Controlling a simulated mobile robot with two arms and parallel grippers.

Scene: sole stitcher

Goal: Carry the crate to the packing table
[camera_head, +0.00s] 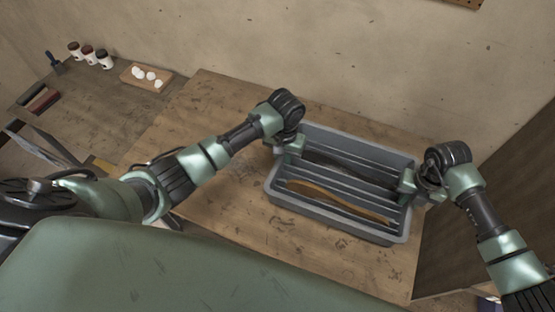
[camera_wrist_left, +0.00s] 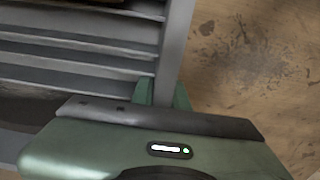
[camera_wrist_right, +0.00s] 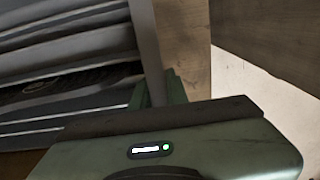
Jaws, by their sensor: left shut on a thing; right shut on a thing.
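A grey crate (camera_head: 345,232) with ribbed slots sits on or just above a wooden table (camera_head: 240,220); I cannot tell if it touches the top. A tan sole-shaped piece (camera_head: 335,200) and a dark one (camera_head: 350,170) lie inside it. My left gripper (camera_head: 280,146) is shut on the crate's left end wall, which also shows in the left wrist view (camera_wrist_left: 176,45). My right gripper (camera_head: 408,190) is shut on the right end wall, which also shows in the right wrist view (camera_wrist_right: 146,45). The fingertips are partly hidden behind the gripper bodies.
A plain wall stands behind the table. A brown panel (camera_head: 490,190) rises close to the right of the crate. At the far left are several small jars (camera_head: 88,54), a wooden block with white pieces (camera_head: 145,76) and a brush (camera_head: 40,100). The table's left part is bare.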

